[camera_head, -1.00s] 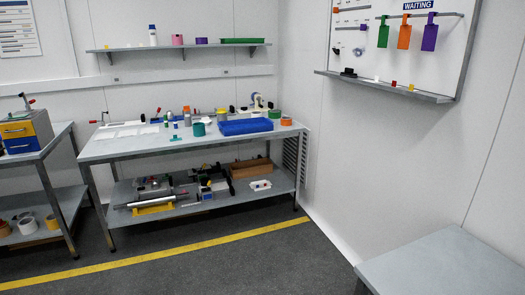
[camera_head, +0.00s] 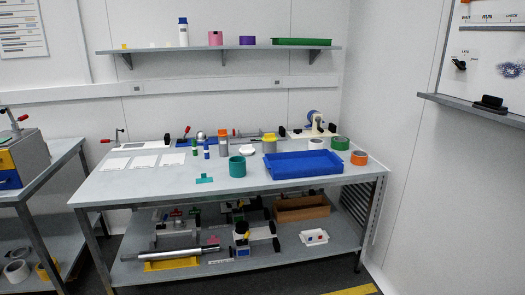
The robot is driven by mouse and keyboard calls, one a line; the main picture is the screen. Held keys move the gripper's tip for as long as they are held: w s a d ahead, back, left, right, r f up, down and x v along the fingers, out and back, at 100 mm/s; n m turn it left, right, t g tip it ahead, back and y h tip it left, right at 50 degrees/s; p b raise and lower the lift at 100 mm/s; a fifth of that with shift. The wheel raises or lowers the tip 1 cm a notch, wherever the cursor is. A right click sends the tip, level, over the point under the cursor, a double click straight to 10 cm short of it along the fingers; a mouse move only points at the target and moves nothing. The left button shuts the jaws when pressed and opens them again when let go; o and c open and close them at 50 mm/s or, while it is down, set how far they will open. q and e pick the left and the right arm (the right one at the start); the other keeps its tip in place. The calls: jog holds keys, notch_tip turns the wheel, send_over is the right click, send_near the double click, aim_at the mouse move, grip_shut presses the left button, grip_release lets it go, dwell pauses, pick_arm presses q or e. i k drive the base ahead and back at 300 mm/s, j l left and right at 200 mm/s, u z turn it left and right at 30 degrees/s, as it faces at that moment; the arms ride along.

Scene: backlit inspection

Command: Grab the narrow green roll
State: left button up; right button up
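A green roll (camera_head: 340,143) lies near the back right of the grey workbench (camera_head: 130,190), behind the blue tray (camera_head: 303,165). It looks low and narrow. A wider teal roll (camera_head: 237,167) stands nearer the front, left of the blue tray. An orange roll (camera_head: 359,157) lies right of the tray, and a white roll (camera_head: 316,143) lies left of the green one. Neither of my grippers is in view.
A lower shelf (camera_head: 130,274) holds a metal bar, a brown box (camera_head: 301,208) and other parts. A wall shelf (camera_head: 140,50) hangs above the bench. Another table (camera_head: 65,155) stands at the left. The bench's front left top is mostly bare.

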aim_at(339, 143)
jog(key=i+l+z, duration=0.25)
jog(key=i+z, duration=0.2)
jog(key=i, duration=0.25)
jog(key=i+z, duration=0.45)
jog(key=i, duration=0.3)
jog(key=i+j+z, duration=0.3)
jog(key=i+z, duration=0.15)
jog(key=i, duration=0.25)
